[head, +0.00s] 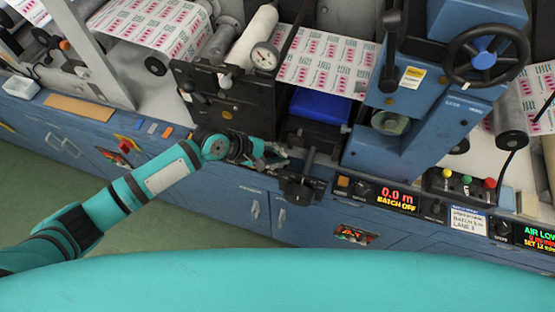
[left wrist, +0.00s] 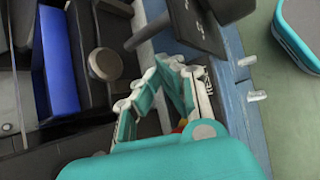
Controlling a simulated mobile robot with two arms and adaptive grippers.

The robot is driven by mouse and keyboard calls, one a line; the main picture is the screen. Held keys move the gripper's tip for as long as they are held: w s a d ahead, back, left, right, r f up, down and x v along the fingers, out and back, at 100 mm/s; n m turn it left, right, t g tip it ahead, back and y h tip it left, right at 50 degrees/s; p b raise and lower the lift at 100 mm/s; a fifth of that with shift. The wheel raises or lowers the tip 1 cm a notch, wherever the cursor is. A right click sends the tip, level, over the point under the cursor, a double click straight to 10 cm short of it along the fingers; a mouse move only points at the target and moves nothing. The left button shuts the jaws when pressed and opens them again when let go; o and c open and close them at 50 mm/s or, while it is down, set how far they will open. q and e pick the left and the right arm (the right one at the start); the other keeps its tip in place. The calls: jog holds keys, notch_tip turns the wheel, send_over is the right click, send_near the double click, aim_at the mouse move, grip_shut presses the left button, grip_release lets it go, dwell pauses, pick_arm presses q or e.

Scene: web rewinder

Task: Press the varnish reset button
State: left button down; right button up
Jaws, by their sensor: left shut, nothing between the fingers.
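No button label reading varnish reset is legible in either view. In the head view a small orange button (head: 343,182) sits left of the red "0.0 m BATCH OFF" display (head: 397,198). A box with round red, green and yellow buttons (head: 467,181) is further right. My left gripper (head: 281,156) is shut and empty over the machine's front ledge, left of these controls and apart from them. In the left wrist view its teal and white fingers (left wrist: 163,75) come together near a dark bracket. My right gripper is not in view.
A dark bracket (head: 301,184) projects from the ledge just right of my left gripper. A blue block (head: 320,106) lies behind it. The handwheel (head: 486,54) and blue press housing stand at the right. Green floor (head: 45,185) is open at the left.

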pick_arm(q)
jog(key=shift+f, duration=0.75)
dwell(0.7)
jog(key=shift+r, duration=0.1)
jog(key=shift+r+p, duration=0.9)
jog(key=shift+p, duration=0.15)
notch_tip(320, 180, up, 5)
jog(key=p, duration=0.5)
jog(key=shift+p, duration=0.4)
